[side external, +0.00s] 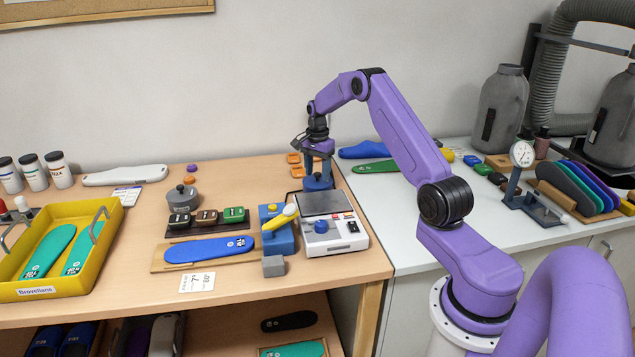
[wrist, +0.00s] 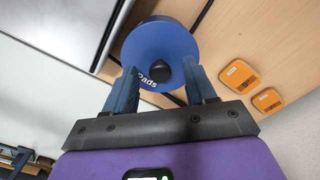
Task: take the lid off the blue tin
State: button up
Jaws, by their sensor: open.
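The blue tin (side external: 318,184) stands near the back right of the wooden table, behind the grey scale. In the wrist view its round blue lid (wrist: 158,42) is on, with a dark knob at the middle and the word "Pads" partly hidden. My gripper (side external: 318,171) points down over the tin. In the wrist view my gripper (wrist: 160,68) is open, with one blue finger on each side of the knob and a gap to it on both sides. I cannot tell whether the fingertips touch the lid.
The scale (side external: 322,208) stands just in front of the tin. Orange pads (side external: 294,158) lie behind it. A grey lidded tin (side external: 182,198) stands to the left. A blue fixture with a yellow lever (side external: 277,225) is front left. Clear wood lies left of the tin.

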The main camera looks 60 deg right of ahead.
grip_shut()
jog(key=shift+r, duration=0.1)
